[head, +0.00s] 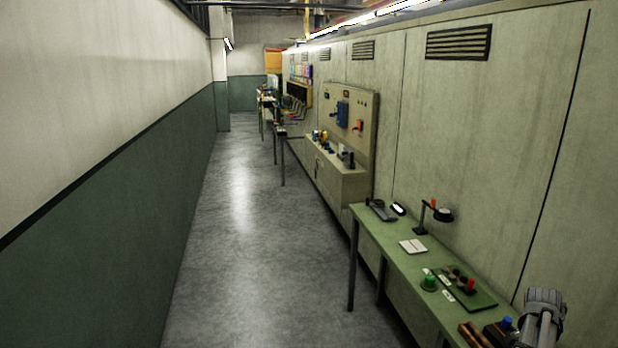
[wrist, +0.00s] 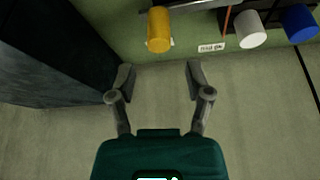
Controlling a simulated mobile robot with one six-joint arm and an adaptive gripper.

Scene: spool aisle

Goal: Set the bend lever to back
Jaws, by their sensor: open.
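In the wrist view my gripper (wrist: 160,75) is open, with its two fingers apart and nothing between them.
A green bench (head: 395,240) along the right wall bears a green button (head: 429,281), a red knob (head: 470,285), a white pad (head: 412,246) and a lamp (head: 442,213). A grey console (head: 345,186) with a panel stands beyond. The aisle floor (head: 240,220) is clear.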

